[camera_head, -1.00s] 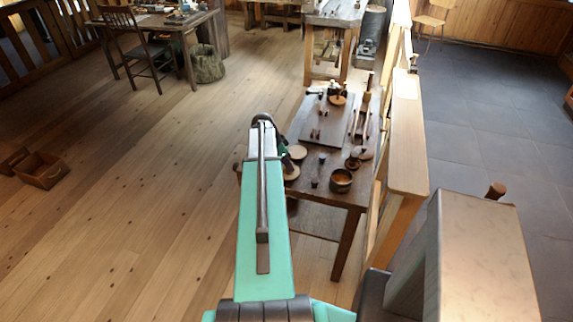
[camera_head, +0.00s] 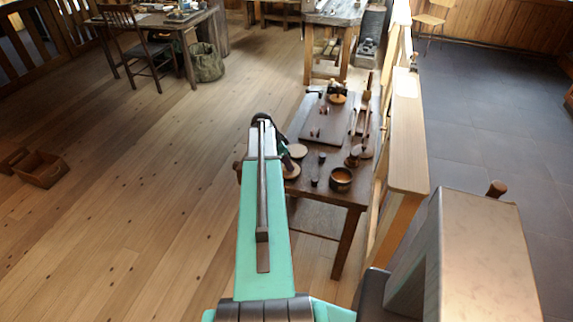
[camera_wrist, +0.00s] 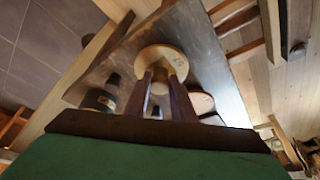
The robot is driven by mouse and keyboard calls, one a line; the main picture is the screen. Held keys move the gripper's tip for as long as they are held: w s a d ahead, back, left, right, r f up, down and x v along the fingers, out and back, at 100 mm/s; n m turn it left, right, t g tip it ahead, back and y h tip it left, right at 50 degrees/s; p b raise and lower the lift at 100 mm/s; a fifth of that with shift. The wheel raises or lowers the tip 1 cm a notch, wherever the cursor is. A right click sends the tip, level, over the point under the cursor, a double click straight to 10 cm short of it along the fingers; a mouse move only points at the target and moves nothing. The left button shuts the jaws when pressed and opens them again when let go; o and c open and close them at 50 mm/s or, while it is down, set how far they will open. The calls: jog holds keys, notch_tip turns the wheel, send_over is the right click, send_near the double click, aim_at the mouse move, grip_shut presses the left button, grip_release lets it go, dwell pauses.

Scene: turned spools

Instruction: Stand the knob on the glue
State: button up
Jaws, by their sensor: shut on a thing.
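In the wrist view my gripper (camera_wrist: 160,92) has its two dark fingers closed around a small pale turned piece (camera_wrist: 159,86), which I take for the knob. The fingers hide most of it. Just past the fingertips is a round light wooden disc (camera_wrist: 163,58) with small dark marks in its middle. I cannot tell whether the piece touches this disc or which thing is the glue. In the head view my arm hides the fingers and the held piece, beside the left edge of the dark table (camera_head: 335,193).
A second pale disc (camera_wrist: 201,102) lies to the right in the wrist view. A dark pot (camera_wrist: 99,99) stands to the left. In the head view a brown bowl (camera_head: 341,178), a dark spool (camera_head: 315,182) and a raised board (camera_head: 325,125) share the table. A wooden rail (camera_head: 408,150) runs along its right.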

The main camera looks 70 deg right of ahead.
dwell(0.6)
jog(key=o, duration=1.5)
jog(key=shift+r+p, duration=1.3)
jog(key=shift+r, duration=2.7)
